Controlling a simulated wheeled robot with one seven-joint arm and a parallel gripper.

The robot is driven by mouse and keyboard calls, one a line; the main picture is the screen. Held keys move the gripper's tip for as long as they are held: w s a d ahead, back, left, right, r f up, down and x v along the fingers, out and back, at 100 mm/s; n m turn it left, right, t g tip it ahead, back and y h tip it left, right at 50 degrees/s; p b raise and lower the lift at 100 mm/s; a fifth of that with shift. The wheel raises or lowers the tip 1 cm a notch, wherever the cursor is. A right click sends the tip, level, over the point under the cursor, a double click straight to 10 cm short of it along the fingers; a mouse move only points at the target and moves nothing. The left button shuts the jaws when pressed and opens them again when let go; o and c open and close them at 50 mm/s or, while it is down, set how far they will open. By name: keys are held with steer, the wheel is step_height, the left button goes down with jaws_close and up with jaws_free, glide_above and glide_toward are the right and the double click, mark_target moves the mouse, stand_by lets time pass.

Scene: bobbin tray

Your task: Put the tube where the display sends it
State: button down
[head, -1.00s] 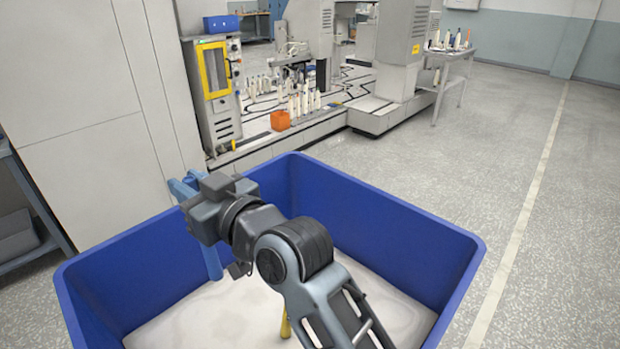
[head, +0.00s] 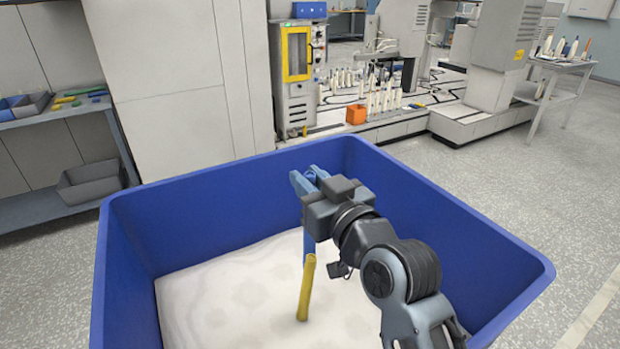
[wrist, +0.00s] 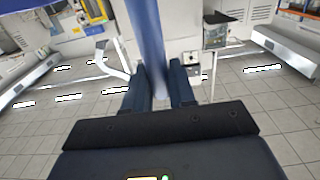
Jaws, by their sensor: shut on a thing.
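My gripper (head: 306,180) is shut on a blue tube (head: 309,243), which hangs down below the fingers over the blue bin (head: 215,196). In the wrist view the blue tube (wrist: 148,40) runs up between my two fingers (wrist: 160,88). A yellow tube (head: 305,290) is inside the bin, below and apart from my gripper; whether it stands or leans is unclear. No display can be read in these frames.
Shelves (head: 60,112) at the left hold a grey tray (head: 92,184) and coloured tubes. A machine with a yellow-framed window (head: 297,55), an orange box (head: 355,114) and several pale bobbins stand behind. A small table (head: 548,68) is back right. Floor at right is clear.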

steer(key=c, duration=0.9)
jaws_free()
steer(key=shift+a, duration=0.1)
steer(key=shift+o, duration=0.2)
steer(key=b+v, duration=0.1)
steer(key=v, duration=0.6)
steer(key=shift+s+d, duration=0.25)
steer(key=shift+s, duration=0.1)
